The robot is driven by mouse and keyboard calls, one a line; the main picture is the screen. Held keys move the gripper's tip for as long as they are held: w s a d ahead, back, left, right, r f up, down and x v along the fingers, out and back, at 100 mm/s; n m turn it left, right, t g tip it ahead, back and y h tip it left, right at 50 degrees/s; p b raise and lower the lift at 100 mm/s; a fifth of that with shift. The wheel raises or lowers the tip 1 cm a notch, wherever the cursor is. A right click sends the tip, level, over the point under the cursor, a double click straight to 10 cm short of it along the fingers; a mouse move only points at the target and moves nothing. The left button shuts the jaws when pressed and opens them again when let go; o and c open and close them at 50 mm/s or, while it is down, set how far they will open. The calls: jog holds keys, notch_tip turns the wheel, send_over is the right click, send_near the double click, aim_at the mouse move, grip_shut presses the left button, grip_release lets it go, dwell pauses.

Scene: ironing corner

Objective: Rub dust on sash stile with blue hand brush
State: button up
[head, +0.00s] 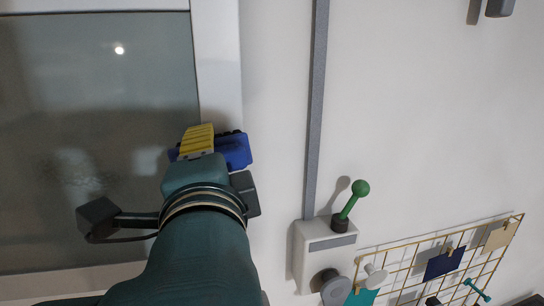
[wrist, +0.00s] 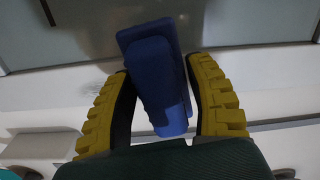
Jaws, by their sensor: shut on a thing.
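A blue hand brush (head: 235,150) is in my gripper, up against the white sash stile (head: 218,70) on the right side of the window. Its dark bristles show at its upper edge in the head view. In the wrist view the blue brush (wrist: 155,75) sits between the two yellow-padded fingers of my gripper (wrist: 162,95). My gripper also shows in the head view (head: 198,142), partly covering the brush. Whether the bristles touch the stile cannot be told. No dust can be made out on the visible part of the stile.
The window glass (head: 100,80) lies left of the stile. To the right are a grey vertical strip (head: 316,110), a white box (head: 325,245) with a green-knobbed lever (head: 358,190), and a wire grid (head: 410,262) with clipped cards. The wall between stile and strip is clear.

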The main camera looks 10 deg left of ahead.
jog(key=shift+a+f, duration=0.15)
jog(key=b+v, duration=0.2)
jog(key=v, duration=0.4)
